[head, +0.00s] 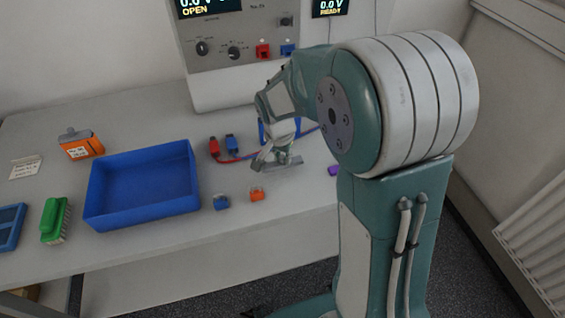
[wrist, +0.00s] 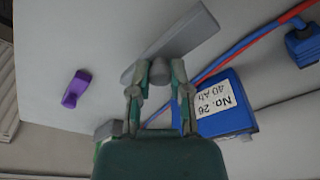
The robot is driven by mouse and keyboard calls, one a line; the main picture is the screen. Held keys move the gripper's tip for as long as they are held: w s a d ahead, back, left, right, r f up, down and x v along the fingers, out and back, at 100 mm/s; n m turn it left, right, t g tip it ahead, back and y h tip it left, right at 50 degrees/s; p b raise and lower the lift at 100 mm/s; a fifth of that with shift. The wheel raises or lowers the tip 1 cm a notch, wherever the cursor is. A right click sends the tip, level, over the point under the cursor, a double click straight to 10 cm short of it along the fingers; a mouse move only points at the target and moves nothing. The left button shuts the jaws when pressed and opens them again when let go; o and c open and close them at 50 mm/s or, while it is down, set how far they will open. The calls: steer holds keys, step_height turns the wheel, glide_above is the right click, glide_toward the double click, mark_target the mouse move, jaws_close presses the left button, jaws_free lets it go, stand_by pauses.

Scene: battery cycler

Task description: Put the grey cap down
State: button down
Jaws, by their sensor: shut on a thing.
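The grey cap is a long flat grey bar with a round knob. It shows in the wrist view (wrist: 185,38) beyond my fingertips and in the head view (head: 282,166) below my gripper. My gripper (wrist: 160,72) is shut on the knob, one finger on each side; it also shows in the head view (head: 275,155). The cap is close over the bench; I cannot tell whether it touches. A blue battery labelled No. 26 (wrist: 218,98) is right beside my gripper in the wrist view. In the head view it is mostly hidden behind my gripper.
Small blue (head: 221,202) and orange (head: 257,194) pieces lie in front of the cap, and a purple piece (head: 333,170) to its right. A red clip (head: 214,147) and blue clip (head: 231,143) lie behind left. Further left are an empty blue tray (head: 142,215), orange battery (head: 82,147) and green brush (head: 54,218).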

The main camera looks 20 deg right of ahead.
steer(key=f, duration=0.2)
steer(key=shift+s+a+f, duration=0.1)
steer(key=shift+a+f, duration=0.1)
steer(key=shift+f, duration=0.15)
steer(key=shift+a, duration=0.2)
steer(key=c, duration=0.6)
jaws_free()
steer(key=shift+d, duration=0.25)
step_height(320, 180, up, 12)
steer(key=s+a, duration=0.1)
steer(key=a, duration=0.1)
steer(key=shift+s+d+r+n+t+y, duration=0.25)
steer(key=shift+s+r+n+t, duration=0.8)
steer(key=shift+s, duration=2.3)
steer(key=shift+s+d+r+n+t+y, duration=0.1)
steer(key=shift+s+d+r+n+t, duration=0.25)
steer(key=shift+s+r+n, duration=2.1)
steer(key=shift+s+d+f+n+t+y, duration=0.2)
steer(key=shift+s+n+t, duration=0.7)
steer(key=shift+s, duration=3.3)
